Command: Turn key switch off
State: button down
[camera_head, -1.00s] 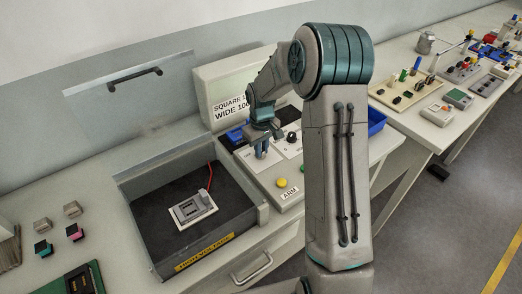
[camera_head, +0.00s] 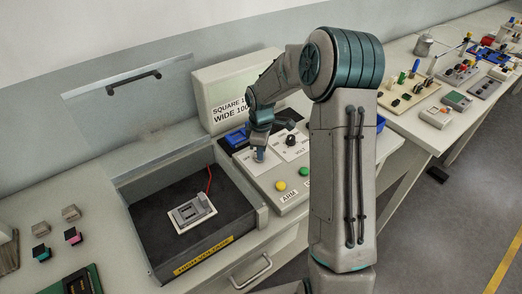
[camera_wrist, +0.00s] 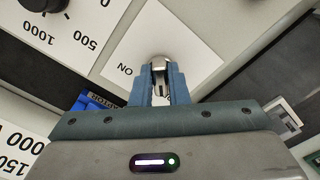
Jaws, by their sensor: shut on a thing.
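The key switch (camera_wrist: 158,62) is a small metallic key on a white plate (camera_wrist: 196,58). An upside-down ON is printed beside it in the wrist view. My gripper (camera_wrist: 158,75) is shut on the key, with a blue-grey finger on each side. In the head view my gripper (camera_head: 259,156) reaches down to the left part of the sloped control panel (camera_head: 262,184). The fingers and wrist hide the key there. The OFF marking is not readable in either view.
A black VOLT knob (camera_head: 290,140) stands beside my gripper. Yellow (camera_head: 280,186) and green (camera_head: 304,171) buttons are at the panel's front. An open tray (camera_head: 160,262) marked high voltage, holding a grey device (camera_head: 193,213), lies to the left.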

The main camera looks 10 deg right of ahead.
jog(key=shift+w+r, duration=0.1)
dwell(0.3)
jog(key=c, duration=1.4)
grip_release()
notch_tip(320, 180, up, 14)
jog(key=b, duration=0.1)
